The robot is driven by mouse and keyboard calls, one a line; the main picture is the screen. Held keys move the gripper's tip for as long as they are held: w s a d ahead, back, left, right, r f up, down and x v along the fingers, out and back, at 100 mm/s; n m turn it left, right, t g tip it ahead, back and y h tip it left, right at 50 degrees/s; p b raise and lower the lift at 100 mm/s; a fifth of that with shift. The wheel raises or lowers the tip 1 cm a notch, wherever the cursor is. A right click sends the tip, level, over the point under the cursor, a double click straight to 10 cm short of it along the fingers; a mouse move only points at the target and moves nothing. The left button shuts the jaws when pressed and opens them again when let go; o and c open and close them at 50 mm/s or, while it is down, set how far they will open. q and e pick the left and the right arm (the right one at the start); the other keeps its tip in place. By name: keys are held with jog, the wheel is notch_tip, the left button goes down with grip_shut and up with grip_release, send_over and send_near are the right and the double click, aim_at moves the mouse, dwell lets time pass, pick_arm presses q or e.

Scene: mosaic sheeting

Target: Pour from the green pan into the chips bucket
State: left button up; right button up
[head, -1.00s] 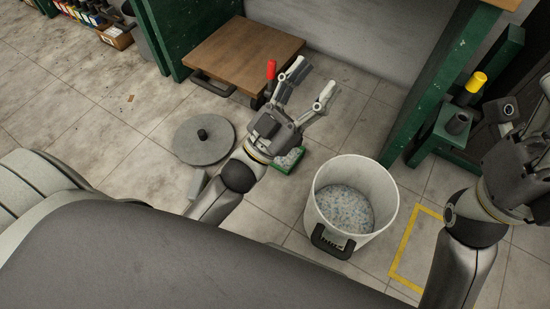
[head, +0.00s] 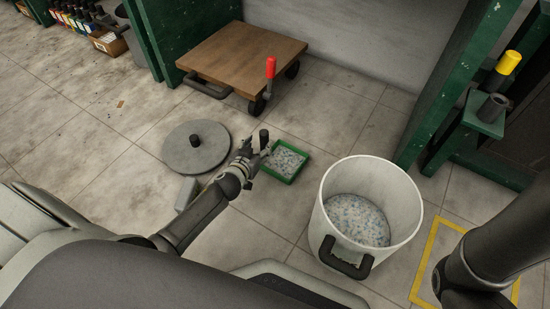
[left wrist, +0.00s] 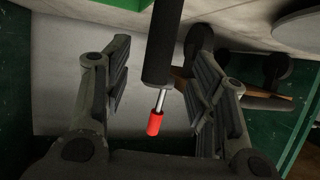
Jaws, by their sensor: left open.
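The green pan (head: 299,174) lies on the floor left of the bucket, with pale blue-white chips in it. Its black upright handle (head: 264,137) rises at its left side. My left gripper (head: 258,150) is at this handle. In the left wrist view the handle (left wrist: 162,45) stands between the two spread fingers of my left gripper (left wrist: 160,90), with gaps on both sides. The pan's green edge shows at the top there. The white chips bucket (head: 399,200) stands upright, open on top, with similar chips inside and a black handle in front. My right gripper is out of view.
A grey round lid (head: 180,155) with a black knob lies left of the pan. A wooden cart (head: 240,58) with a red-tipped lever (head: 270,68) stands behind. A green post is behind the bucket, and yellow floor tape (head: 425,258) is right of it.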

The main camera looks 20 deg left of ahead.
aim_at(262, 142)
pick_arm(q)
jog(key=shift+w+a+f, duration=0.1)
jog(key=shift+w+f, duration=0.15)
jog(key=shift+w, duration=0.2)
jog(key=b+x, duration=0.3)
jog(key=x, duration=0.1)
jog(key=shift+s+f+b, duration=0.15)
jog(key=shift+f+b, duration=0.05)
jog(key=shift+b, duration=0.2)
jog(key=shift+w+f, duration=0.1)
jog(key=shift+w, duration=0.5)
grip_shut()
